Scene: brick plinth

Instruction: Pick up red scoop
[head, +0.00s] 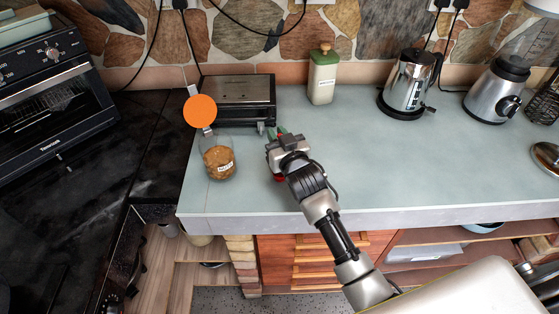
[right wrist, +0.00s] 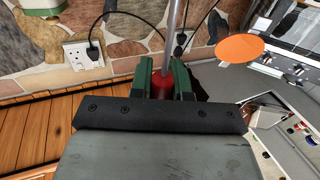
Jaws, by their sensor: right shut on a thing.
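In the right wrist view, the red scoop (right wrist: 161,86) shows as a red part between my green fingers, with a thin metal rod (right wrist: 173,40) rising from it. My right gripper (right wrist: 163,78) is shut on this red part. In the head view, my right gripper (head: 279,135) is over the counter, right of the glass jar and in front of the black appliance. Only small bits of red show around it there; the gripper hides most of the scoop. I cannot tell whether the scoop touches the counter. My left gripper is not in view.
A labelled glass jar (head: 218,160) stands left of the gripper, with an orange disc (head: 200,111) above it. A black appliance (head: 238,99), green-lidded canister (head: 322,78) and kettle (head: 408,85) stand behind. The middle of the counter (head: 420,150) is clear.

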